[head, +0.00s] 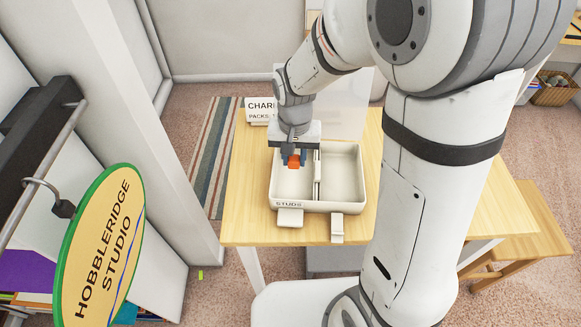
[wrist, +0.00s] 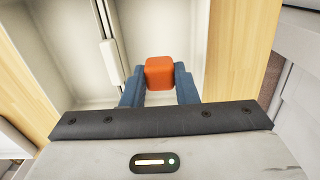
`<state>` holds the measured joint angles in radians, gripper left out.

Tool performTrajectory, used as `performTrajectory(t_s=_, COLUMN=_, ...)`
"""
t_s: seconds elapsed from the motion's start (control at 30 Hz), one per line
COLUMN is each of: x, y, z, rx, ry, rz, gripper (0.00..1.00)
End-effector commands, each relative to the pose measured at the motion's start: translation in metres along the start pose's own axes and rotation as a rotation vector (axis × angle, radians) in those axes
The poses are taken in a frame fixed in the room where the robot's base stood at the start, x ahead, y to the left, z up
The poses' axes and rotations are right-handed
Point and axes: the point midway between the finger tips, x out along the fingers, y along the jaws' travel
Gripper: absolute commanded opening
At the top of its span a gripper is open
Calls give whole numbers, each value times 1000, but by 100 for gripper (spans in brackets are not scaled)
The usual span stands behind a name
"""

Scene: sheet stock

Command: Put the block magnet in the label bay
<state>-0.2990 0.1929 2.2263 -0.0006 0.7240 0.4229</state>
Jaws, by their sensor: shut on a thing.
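My gripper (head: 291,160) is shut on an orange-red block (head: 293,162), which I take to be the block magnet. In the wrist view the block (wrist: 159,73) sits between the two blue fingers of my gripper (wrist: 160,85). A white two-compartment tray (head: 347,207) stands on the table, and the block is over its left compartment. I cannot tell how high above the tray floor it is. The left compartment's front carries the label "STUDS" (head: 289,204). The right compartment (head: 341,170) looks empty, and I read no label on its front.
The tray stands on a light wooden table (head: 250,225). A sign beginning "CHAR" (head: 259,109) stands behind it. A divider (head: 317,175) splits the tray. Small white pieces (head: 290,217) are at its front. A round studio sign (head: 98,250) hangs at left; a stool (head: 535,215) stands at right.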

Motion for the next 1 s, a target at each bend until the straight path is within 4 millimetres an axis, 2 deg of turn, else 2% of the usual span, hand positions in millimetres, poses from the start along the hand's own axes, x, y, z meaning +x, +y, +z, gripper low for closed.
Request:
performTrajectory(t_s=0.4, x=49, y=-2, z=1, rx=-7, ry=-1, rz=0, gripper=5)
performTrajectory(t_s=0.8, x=57, y=-3, z=1, rx=-8, ry=2, rz=-1, gripper=5)
performTrajectory(t_s=0.83, x=56, y=-3, z=1, rx=-8, ry=2, rz=-1, gripper=27)
performTrajectory(t_s=1.0, x=55, y=-3, z=1, rx=-8, ry=2, rz=-1, gripper=41)
